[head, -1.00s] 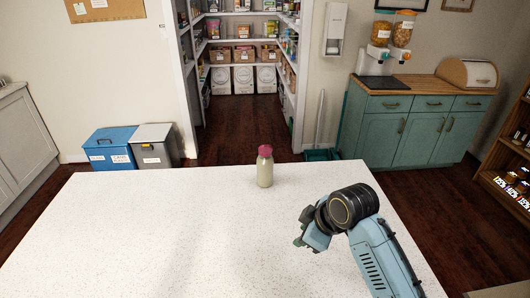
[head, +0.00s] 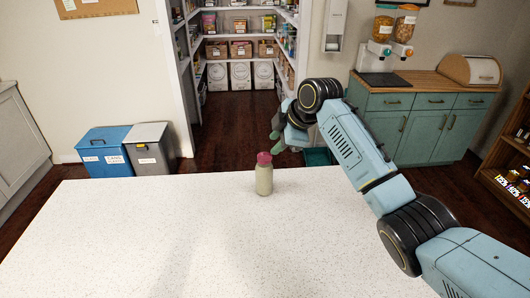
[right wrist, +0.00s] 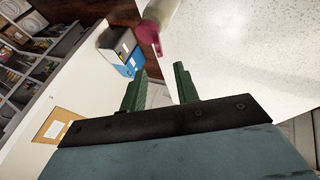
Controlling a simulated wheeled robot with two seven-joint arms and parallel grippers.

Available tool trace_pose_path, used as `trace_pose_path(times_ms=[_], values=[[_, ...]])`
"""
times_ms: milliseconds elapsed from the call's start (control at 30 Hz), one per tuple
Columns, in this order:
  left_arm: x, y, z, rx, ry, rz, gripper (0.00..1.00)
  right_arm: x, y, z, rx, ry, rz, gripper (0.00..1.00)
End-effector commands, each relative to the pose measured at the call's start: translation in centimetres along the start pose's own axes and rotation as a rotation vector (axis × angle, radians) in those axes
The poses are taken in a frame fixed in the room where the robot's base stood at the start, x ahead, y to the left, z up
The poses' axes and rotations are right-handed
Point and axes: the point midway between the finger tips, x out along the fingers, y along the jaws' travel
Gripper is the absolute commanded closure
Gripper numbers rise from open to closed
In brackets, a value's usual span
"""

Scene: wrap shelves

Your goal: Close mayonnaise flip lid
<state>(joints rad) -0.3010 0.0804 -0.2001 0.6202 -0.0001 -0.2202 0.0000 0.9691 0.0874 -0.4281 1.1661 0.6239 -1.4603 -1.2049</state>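The mayonnaise bottle (head: 264,180) stands upright near the far edge of the white speckled table, pale with a dark pink lid (head: 264,158). In the right wrist view the bottle (right wrist: 163,10) is at the top, partly cut off by the frame. A small flap of its pink lid (right wrist: 148,32) juts out from the cap there. My right gripper (head: 278,132) is above and just right of the bottle, not touching it. In the right wrist view its two green fingers (right wrist: 160,88) are apart with nothing between them. My left gripper is not in view.
The white table (head: 150,230) is bare around the bottle. Blue and grey bins (head: 105,150) stand on the floor beyond its far left. Pantry shelves are behind, and a green cabinet (head: 430,125) is at the back right.

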Motion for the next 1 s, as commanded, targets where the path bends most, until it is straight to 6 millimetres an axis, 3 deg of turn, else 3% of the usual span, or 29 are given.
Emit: trace_pose_path(times_ms=[300, 500, 1000], values=[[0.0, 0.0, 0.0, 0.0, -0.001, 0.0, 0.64, 5.2, -0.1, -0.1, 0.002, 0.0, -0.002, 0.69], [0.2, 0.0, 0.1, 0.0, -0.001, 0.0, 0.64, 7.0, 0.0, -0.1, 0.002, 0.001, -0.001, 0.69], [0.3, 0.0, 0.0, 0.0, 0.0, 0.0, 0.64, 7.9, 0.0, 0.0, 0.001, 0.0, 0.001, 0.69]])
